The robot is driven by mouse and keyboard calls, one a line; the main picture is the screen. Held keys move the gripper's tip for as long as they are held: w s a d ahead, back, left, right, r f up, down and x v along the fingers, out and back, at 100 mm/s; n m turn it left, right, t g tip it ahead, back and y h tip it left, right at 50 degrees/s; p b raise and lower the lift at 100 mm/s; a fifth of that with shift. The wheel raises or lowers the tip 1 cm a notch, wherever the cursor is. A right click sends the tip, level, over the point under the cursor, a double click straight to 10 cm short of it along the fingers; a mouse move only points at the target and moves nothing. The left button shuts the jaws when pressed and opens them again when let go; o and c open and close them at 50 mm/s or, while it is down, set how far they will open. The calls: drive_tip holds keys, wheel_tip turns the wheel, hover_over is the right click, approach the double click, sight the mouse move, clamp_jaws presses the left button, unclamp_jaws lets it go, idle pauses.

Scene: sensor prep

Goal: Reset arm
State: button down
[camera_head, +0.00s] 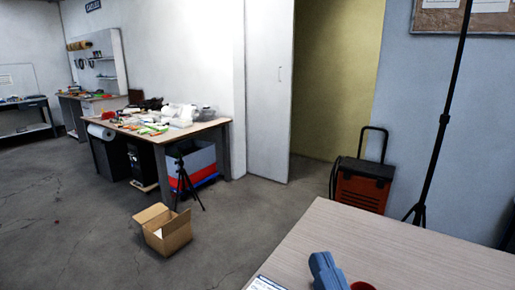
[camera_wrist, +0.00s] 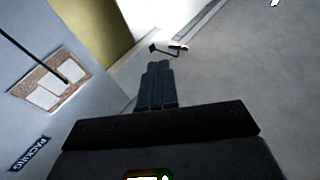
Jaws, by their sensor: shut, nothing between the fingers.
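My gripper (camera_wrist: 158,66) shows in the wrist view, with its two dark blue-grey fingers together and nothing between them. It points away from the camera toward the upper middle of that view, with a wall and a yellowish surface around it. It touches nothing that I can see. I cannot make out my gripper in the head view.
A wooden table (camera_head: 420,250) fills the lower right, with a blue object (camera_head: 325,271) and a red round thing (camera_head: 362,286) at its front. An open cardboard box (camera_head: 168,232) stands on the floor. A cluttered workbench (camera_head: 218,124) stands behind. A black pole (camera_head: 445,115) rises at right.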

drive_tip(key=s+d+f+m+g+h, duration=0.2)
drive_tip(key=s+d+f, duration=0.1)
drive_tip(key=s+f, duration=0.35)
drive_tip(key=s+d+f+m+g+h, duration=0.1)
drive_tip(key=s+d+f+h, duration=0.15)
drive_tip(key=s+f, duration=0.4)
drive_tip(key=s+d+f+n+g, duration=0.1)
drive_tip(key=s+d, duration=0.3)
drive_tip(key=s, duration=0.4)
drive_tip(key=s+d+g, duration=0.1)
drive_tip(key=s+d, duration=0.2)
drive_tip(key=s, duration=0.5)
drive_tip(key=shift+d+f+n+g, duration=0.35)
drive_tip(key=shift+d+n+g, duration=0.05)
drive_tip(key=shift+s+y, duration=0.1)
drive_tip(key=shift+y, duration=0.15)
